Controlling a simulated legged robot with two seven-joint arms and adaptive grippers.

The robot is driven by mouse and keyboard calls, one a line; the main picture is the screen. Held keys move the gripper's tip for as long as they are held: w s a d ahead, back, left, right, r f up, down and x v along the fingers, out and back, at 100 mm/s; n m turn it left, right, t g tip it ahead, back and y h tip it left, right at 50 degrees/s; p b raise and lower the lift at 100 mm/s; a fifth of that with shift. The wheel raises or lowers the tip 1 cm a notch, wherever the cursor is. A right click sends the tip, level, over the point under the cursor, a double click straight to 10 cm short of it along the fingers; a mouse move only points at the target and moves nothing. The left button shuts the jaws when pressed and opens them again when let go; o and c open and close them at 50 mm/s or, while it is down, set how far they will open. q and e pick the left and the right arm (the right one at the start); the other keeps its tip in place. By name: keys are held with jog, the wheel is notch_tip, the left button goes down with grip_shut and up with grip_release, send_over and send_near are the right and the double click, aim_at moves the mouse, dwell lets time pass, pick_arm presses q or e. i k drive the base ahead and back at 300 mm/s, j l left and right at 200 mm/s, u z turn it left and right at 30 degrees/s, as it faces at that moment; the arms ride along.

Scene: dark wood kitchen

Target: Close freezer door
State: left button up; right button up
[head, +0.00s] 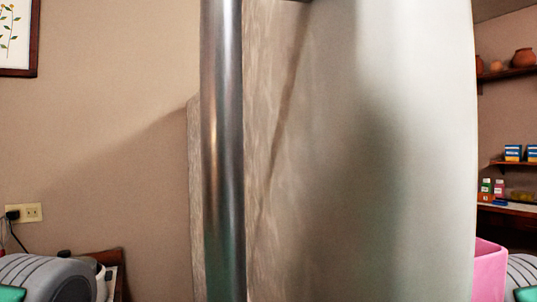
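The freezer door (400,130) stands open and fills the middle of the head view, very close to me. Its broad pale surface is smooth, white towards the right edge and shaded grey-brown towards the left. A tall vertical metal handle (222,150) runs along its left side, in front of a streaked grey-brown panel (262,150). The inside of the freezer is not visible. Neither gripper shows. Only grey rounded parts with green pieces, apparently my own arms, show in the bottom corners, apart from the handle in the picture.
A beige wall (110,120) with an outlet (24,213) and a framed picture (15,35) is at the left. A pink container (489,270) is at the lower right, beside the door's edge. Shelves (510,75) with pots and small boxes are behind at the right.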

aim_at(339, 139)
jog(key=k+j, duration=0.1)
jog(key=k, duration=0.4)
jog(key=k+j, duration=0.1)
jog(key=k, duration=0.4)
jog(key=j+z, duration=0.05)
